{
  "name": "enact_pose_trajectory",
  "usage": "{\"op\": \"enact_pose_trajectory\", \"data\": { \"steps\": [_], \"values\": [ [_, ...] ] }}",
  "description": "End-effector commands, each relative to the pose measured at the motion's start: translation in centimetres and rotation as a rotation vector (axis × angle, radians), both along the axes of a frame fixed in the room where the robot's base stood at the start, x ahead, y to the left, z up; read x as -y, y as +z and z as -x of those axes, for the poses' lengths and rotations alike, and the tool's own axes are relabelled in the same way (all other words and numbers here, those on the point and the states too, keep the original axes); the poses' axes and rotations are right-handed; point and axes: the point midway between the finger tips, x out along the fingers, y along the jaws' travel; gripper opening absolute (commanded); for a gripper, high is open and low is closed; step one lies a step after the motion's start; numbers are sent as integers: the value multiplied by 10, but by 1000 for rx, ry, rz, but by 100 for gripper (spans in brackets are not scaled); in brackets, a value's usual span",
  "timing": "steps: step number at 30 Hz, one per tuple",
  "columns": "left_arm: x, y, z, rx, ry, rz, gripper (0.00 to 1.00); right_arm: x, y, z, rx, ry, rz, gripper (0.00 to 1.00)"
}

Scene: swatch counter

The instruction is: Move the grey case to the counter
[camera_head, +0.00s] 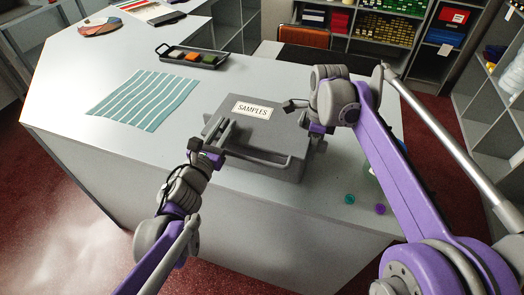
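The grey case (246,133) has a white label reading SAMPLES on its lid and a raised grey bar along its near side. It appears over the near part of the pale grey counter (70,150); I cannot tell whether its underside touches the top. My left gripper (207,153) is at the case's left side, close to the left grip bar. My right gripper (304,116) is at the case's right side. The fingers of both are small and partly hidden against the case, so their closure is unclear.
A teal striped cloth (145,99) lies left of the case. A black tray with coloured swatches (192,56) sits behind it. A teal disc (349,199) and a purple disc (380,209) lie near the front right edge. Shelves (385,25) stand behind. The counter's left front is clear.

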Motion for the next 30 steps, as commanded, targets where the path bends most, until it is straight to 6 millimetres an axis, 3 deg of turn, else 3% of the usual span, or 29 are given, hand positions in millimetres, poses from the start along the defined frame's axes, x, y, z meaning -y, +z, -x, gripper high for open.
{"op": "enact_pose_trajectory", "data": {
  "steps": [1, 3, 14, 17, 30],
  "values": [
    [0, 2, 0, 1, -1, 0, 33, -1, 2, 0, 0, 1, -1, 38],
    [0, 2, 0, 1, 1, 0, 45, 0, 2, 0, 1, 0, 0, 50],
    [-4, 2, 3, -1, 7, 1, 45, 2, 2, 0, 0, -3, 3, 50],
    [-8, 2, 14, -1, 7, -1, 45, 3, 2, 0, 0, -4, 4, 50],
    [-34, 0, 92, -1, 8, 0, 45, 3, 2, 0, 1, -4, 4, 50]
  ]
}}
